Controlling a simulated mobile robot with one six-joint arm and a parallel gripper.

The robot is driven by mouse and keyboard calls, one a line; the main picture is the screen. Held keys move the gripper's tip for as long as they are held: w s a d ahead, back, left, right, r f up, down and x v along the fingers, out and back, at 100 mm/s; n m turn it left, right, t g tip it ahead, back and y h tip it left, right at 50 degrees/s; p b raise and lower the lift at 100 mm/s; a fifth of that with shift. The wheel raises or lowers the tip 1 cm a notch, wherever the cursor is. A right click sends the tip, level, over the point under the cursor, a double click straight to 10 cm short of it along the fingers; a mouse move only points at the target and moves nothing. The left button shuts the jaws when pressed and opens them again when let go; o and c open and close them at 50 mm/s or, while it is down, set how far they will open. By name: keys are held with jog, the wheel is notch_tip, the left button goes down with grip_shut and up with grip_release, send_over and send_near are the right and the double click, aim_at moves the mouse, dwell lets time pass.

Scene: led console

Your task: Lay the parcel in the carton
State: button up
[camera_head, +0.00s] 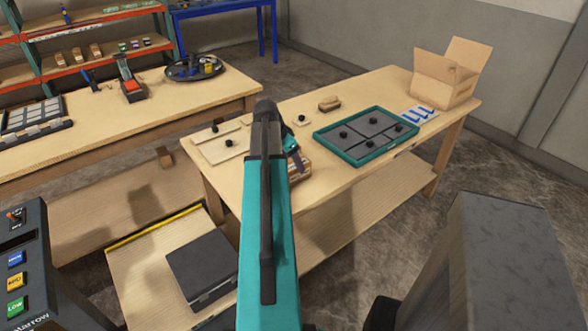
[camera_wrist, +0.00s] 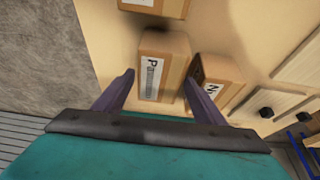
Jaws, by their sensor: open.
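The open carton (camera_head: 440,88) stands with flaps up at the far right end of the wooden table. In the wrist view, a brown box with a white label marked "P" (camera_wrist: 174,47) lies between the spread fingers of my gripper (camera_wrist: 159,78). The gripper is open, with one finger to each side of this box; contact cannot be told. A second box marked "N" (camera_wrist: 226,72) sits close at its right, and a third labelled box (camera_wrist: 172,8) lies at the top edge. In the head view my arm hides most of this group; one brown box (camera_head: 303,166) shows partly beside it.
A teal-rimmed tray (camera_head: 356,160) with black-knobbed panels lies between the boxes and the carton. Blue-and-white striped cards (camera_head: 418,114) lie before the carton. A small brown block (camera_head: 329,104) and pale knobbed plates (camera_head: 220,146) are also on the table.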

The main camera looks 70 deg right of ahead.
jog(key=shift+x, duration=1.35)
jog(key=shift+f, duration=0.25)
dwell(0.3)
jog(key=c, duration=1.2)
jog(key=shift+r, duration=0.15)
jog(key=shift+r+b, duration=0.8)
jog(key=shift+r, duration=4.35)
